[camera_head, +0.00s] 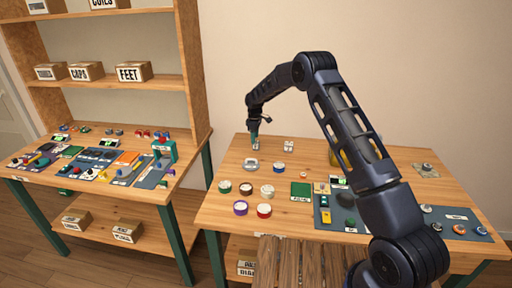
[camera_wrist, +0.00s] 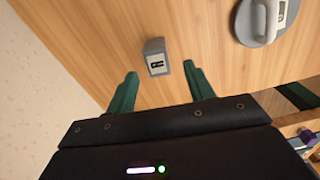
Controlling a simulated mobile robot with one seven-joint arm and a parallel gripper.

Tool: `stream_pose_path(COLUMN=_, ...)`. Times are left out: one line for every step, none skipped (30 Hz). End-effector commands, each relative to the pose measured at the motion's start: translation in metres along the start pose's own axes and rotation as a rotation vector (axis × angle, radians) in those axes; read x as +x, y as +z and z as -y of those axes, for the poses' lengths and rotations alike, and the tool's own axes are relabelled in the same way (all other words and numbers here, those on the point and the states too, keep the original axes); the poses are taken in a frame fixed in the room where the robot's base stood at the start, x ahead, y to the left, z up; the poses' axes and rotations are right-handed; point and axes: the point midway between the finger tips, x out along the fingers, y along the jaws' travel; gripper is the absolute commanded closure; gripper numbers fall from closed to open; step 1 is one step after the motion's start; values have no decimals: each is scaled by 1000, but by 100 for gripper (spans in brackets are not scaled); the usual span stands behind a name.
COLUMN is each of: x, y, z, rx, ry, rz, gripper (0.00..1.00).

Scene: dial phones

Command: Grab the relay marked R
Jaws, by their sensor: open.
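A small grey block with a white label and a black mark (camera_wrist: 156,57) stands on the wooden table in the wrist view. The mark is too small to read as an R for certain.
A round grey piece with a white handle (camera_wrist: 265,18) lies right of the block in the wrist view. Several round cups, a green square (camera_head: 301,189) and a dark mat (camera_head: 325,217) lie nearer the front. A crowded workbench (camera_head: 95,155) stands at left.

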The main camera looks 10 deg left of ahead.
Motion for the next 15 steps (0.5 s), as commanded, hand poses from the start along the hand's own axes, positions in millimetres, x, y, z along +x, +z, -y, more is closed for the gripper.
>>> stream_pose_path(x=3, y=1, z=0, rx=0, ry=-1, rz=1, gripper=47)
stream_pose_path(x=6, y=2, z=0, rx=0, ry=-1, rz=1, gripper=47)
stream_pose_path(x=9, y=2, z=0, rx=0, ry=-1, rz=1, gripper=47)
stream_pose_path(x=13, y=3, z=-1, rx=0, ry=0, rz=1, gripper=47)
stream_pose_path(x=16, y=4, z=-1, rx=0, ry=0, rz=1, gripper=47)
stream_pose_path(x=22, y=5, z=-1, rx=1, ry=0, rz=1, gripper=47)
stream_pose_path(x=26, y=6, z=-1, rx=1, ry=-1, rz=1, gripper=47)
stream_pose_path(x=31, y=7, z=-2, rx=1, ry=-1, rz=1, gripper=47)
stream_pose_path(x=37, y=6, z=-2, rx=0, ry=-1, rz=1, gripper=47)
stream_pose_path(x=40, y=6, z=-2, rx=1, ry=-1, rz=0, gripper=47)
stream_pose_path(x=43, y=6, z=-2, rx=1, ry=0, rz=0, gripper=47)
stream_pose_path(x=46, y=6, z=-2, rx=1, ry=0, rz=0, gripper=47)
stream_pose_path(x=48, y=7, z=-2, rx=1, ry=1, rz=0, gripper=47)
stream_pose_path(x=48, y=7, z=-2, rx=1, ry=1, rz=0, gripper=47)
stream_pose_path(x=49, y=7, z=-2, rx=1, ry=1, rz=0, gripper=47)
